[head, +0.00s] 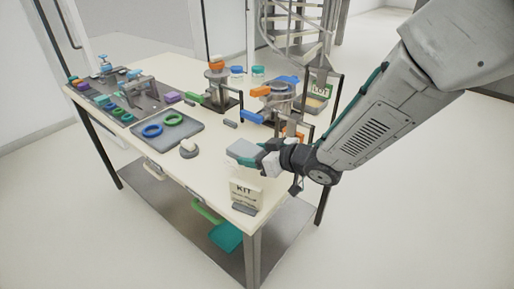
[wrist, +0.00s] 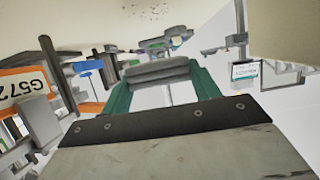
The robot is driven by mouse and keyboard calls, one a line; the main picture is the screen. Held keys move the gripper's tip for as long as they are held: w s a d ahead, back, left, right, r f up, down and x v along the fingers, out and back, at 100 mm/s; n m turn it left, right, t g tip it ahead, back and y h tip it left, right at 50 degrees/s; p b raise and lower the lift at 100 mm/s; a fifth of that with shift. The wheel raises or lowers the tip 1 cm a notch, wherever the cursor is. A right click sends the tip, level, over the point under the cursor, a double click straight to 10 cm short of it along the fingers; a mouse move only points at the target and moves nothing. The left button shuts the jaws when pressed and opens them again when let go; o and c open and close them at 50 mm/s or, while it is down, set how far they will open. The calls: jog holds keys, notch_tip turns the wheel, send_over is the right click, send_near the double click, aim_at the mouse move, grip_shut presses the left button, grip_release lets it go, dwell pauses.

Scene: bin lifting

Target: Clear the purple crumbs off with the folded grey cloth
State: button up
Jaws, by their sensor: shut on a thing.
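My gripper (head: 268,158) is over the near right part of the cream table, shut on the folded grey cloth (head: 243,148). The cloth also shows in the wrist view (wrist: 158,72) as a grey padded fold between the green fingers. The purple crumbs (wrist: 155,12) show as small dark specks on the cream surface at the top of the wrist view, apart from the cloth. In the head view the crumbs are too faint to make out clearly, and my gripper and the cloth cover part of that area. I cannot tell whether the cloth touches the table.
A KIT sign (head: 245,193) stands at the table's near corner, close to my gripper. Clamp fixtures (head: 218,90) stand behind. A teal dustpan (head: 227,237) is below the tabletop.

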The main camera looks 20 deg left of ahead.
aim_at(255, 180)
jog(key=shift+f, duration=2.7)
jog(key=shift+f, duration=0.95)
